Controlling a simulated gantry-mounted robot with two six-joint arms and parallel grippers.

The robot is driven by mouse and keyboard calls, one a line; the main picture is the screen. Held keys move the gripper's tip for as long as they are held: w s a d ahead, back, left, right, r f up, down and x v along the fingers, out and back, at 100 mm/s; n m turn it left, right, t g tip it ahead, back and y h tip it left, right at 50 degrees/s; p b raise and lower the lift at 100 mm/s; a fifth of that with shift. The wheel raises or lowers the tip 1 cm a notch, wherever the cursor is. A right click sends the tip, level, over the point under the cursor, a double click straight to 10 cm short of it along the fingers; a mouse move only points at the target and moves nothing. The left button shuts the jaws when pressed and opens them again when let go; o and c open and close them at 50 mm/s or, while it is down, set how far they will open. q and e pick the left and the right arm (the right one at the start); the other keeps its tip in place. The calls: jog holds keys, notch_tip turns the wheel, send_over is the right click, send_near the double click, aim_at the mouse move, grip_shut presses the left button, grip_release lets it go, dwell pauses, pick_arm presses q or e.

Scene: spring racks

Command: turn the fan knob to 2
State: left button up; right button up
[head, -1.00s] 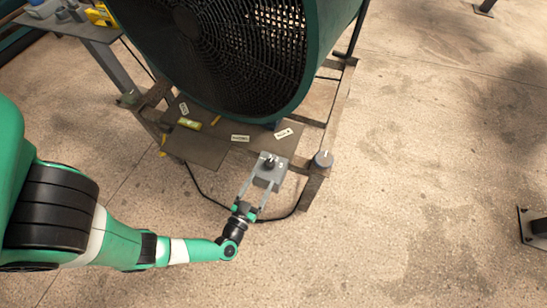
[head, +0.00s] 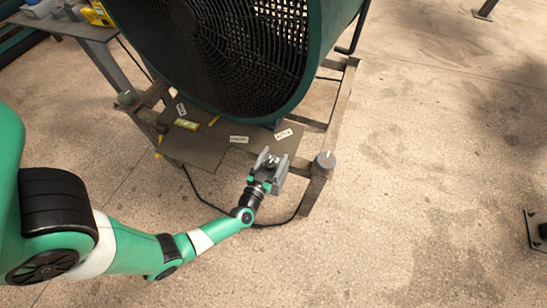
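The fan (head: 215,50) is a large green drum with a black grille, standing on a metal frame at the top of the head view. A small grey control box (head: 282,166) with a dark knob (head: 273,161) sits at the front of the frame's shelf. My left gripper (head: 269,160) is at the box, with its fingers around the knob area. I cannot tell whether the fingers touch the knob, and the gripper covers much of the box and its markings. My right gripper is not in view.
Small labels (head: 239,139) lie on the shelf (head: 196,151). A black cable (head: 212,204) loops below. A bench (head: 75,28) is at the upper left.

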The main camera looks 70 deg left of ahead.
pick_arm(q)
grip_shut()
jog(key=shift+w+d+f+m+t+h+b, duration=0.1)
jog(key=shift+d+m+t+h+b, duration=0.05)
jog(key=shift+m+t+h+b, duration=0.7)
grip_release()
